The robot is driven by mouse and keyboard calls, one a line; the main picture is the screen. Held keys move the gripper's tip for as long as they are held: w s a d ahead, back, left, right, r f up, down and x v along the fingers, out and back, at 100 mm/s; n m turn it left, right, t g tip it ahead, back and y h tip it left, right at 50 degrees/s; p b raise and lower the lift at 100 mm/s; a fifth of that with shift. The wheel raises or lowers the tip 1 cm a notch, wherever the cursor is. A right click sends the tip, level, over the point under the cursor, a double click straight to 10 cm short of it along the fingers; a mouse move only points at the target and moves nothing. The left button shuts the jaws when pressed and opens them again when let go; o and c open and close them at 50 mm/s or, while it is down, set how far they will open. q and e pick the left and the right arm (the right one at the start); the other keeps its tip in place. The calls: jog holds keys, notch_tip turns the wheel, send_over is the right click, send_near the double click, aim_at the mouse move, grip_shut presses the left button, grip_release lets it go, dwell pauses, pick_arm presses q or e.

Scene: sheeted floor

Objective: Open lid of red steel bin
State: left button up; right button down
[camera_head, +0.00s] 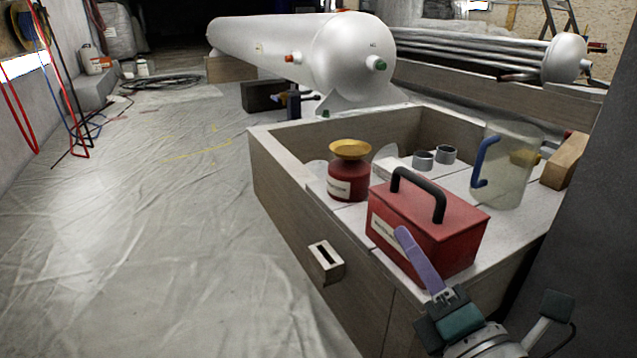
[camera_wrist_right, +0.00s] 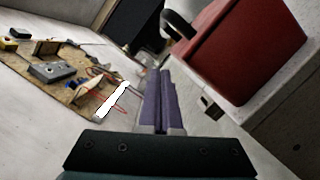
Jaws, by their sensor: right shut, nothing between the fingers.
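The red steel bin (camera_head: 455,240) stands near the front edge of the wooden box-like bench, a pale label on its side. Its lid (camera_head: 455,207) looks closed, with a black arched handle (camera_head: 432,190) on top. My right gripper (camera_head: 403,234) has purple fingers pressed together and empty, overlapping the bin's labelled side in the head view. In the right wrist view the shut fingers (camera_wrist_right: 160,88) point forward, with the red bin (camera_wrist_right: 245,50) to their right and a visible gap between. The bin's far side is hidden. My left gripper is not in view.
A red jar with a yellow top (camera_head: 349,172) stands beside the bin. Grey rings (camera_head: 423,160) and a clear jug with a blue handle (camera_head: 508,165) stand behind. A small slotted block (camera_head: 326,262) juts from the bench's side. The sheeted floor (camera_head: 150,260) at left is clear.

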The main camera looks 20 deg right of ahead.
aim_at(411, 217)
jog(key=w, duration=0.2)
jog(key=w+b, duration=0.1)
jog(key=w, duration=0.1)
jog(key=shift+d+r, duration=0.1)
jog(key=shift+d, duration=0.1)
jog(key=d+r, duration=0.2)
jog(key=d, duration=0.1)
jog(key=shift+w+d+r, duration=0.25)
jog(key=shift+w, duration=0.15)
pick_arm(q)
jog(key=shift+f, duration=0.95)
pick_arm(e)
jog(key=shift+w, duration=0.1)
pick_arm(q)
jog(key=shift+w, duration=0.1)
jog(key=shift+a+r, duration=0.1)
pick_arm(e)
jog(key=shift+r, duration=0.1)
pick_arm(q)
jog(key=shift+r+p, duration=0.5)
pick_arm(e)
jog(key=shift+d+r+m, duration=0.1)
jog(key=shift+r+m, duration=0.25)
jog(key=shift+m, duration=0.05)
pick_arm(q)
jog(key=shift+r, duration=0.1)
